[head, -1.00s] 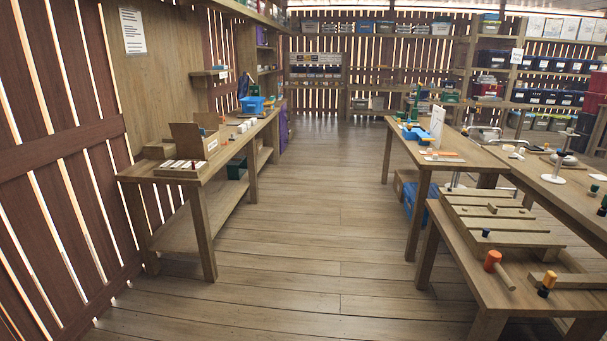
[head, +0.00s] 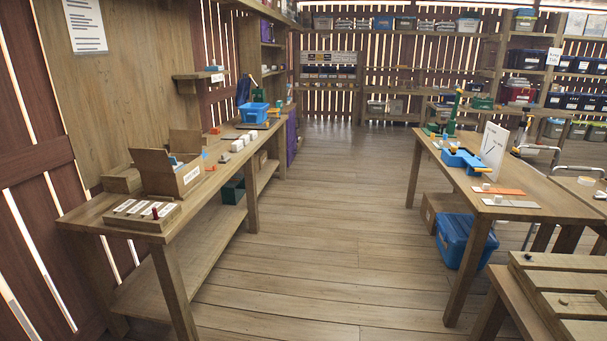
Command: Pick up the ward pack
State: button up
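I cannot tell which object is the ward pack; no label that I can read names it. An open cardboard box (head: 172,174) with raised flaps and small blue and white items inside stands on the left bench (head: 100,212). In front of it is a wooden block with white cards (head: 142,212) and a dark red peg. Several small white boxes (head: 242,142) stand farther along, before a blue bin (head: 254,113). My gripper is not in view.
The right table (head: 540,203) holds a blue tray (head: 462,163) and a white sign (head: 493,151). A blue lidded bin (head: 460,240) stands beneath it. A low slatted bench (head: 565,295) is at the lower right. The floor aisle (head: 340,240) between is clear.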

aim_at(236, 146)
jog(key=i, duration=3.75)
jog(key=i+u, duration=0.25)
jog(key=i, duration=0.2)
jog(key=i+l+u, duration=0.25)
jog(key=i, duration=0.2)
jog(key=i+l+u, duration=0.25)
jog(key=i, duration=0.2)
jog(key=i+l+u, duration=1.1)
jog(key=l, duration=0.3)
